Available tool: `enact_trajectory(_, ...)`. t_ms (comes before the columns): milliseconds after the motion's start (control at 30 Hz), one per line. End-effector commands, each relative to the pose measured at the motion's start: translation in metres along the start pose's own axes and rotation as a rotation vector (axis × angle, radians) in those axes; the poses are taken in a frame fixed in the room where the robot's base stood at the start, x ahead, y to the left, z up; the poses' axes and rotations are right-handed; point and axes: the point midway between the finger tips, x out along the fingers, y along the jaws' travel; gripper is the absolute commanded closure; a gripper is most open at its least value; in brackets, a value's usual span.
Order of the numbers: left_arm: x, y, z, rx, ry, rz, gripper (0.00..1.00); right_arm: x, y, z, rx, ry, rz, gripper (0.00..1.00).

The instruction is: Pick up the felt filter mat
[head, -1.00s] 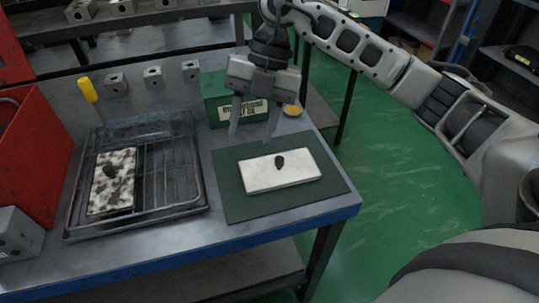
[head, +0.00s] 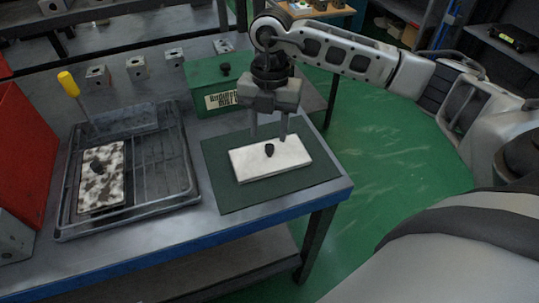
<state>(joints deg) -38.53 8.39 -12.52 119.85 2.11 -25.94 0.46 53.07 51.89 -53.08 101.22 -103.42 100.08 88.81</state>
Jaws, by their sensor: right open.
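A white flat pad with a small black knob (head: 284,161), which looks like the felt filter mat, lies on a dark green mat (head: 228,198) at the right of the bench. A second, mottled pad with a black knob (head: 100,192) lies in the wire-racked tray at the left. My right gripper (head: 269,136) is open and empty and points down at the back edge of the white pad, its fingers apart on either side of the knob in the picture. I cannot tell whether the fingertips touch the pad. My left gripper is not in view.
A dark metal tray (head: 187,192) fills the bench's left part. A green box (head: 203,73) with a label stands behind the gripper. A yellow-handled tool (head: 68,84), several metal blocks (head: 136,67) and a red bin (head: 22,165) are around the tray.

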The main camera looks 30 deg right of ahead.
Motion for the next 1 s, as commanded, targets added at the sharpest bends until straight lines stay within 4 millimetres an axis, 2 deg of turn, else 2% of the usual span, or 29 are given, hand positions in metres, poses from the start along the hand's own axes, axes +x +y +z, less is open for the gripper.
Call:
enact_trajectory(200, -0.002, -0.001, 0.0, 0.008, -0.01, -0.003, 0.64, 0.033, -0.004, 0.004, 0.001, 0.002, -0.004, 0.55)
enact_trajectory(300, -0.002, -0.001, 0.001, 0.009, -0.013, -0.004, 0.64, 0.042, -0.003, 0.004, 0.0, 0.002, -0.002, 0.55)
enact_trajectory(567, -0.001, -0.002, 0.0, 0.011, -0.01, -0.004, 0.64, 0.045, -0.003, 0.004, 0.0, 0.0, 0.0, 0.55)
enact_trajectory(733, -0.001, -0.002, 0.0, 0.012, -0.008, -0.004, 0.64, 0.045, -0.003, 0.004, 0.0, 0.0, 0.0, 1.0)
enact_trajectory(1000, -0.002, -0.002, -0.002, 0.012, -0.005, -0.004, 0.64, 0.044, -0.003, 0.004, 0.0, 0.0, 0.0, 1.0)
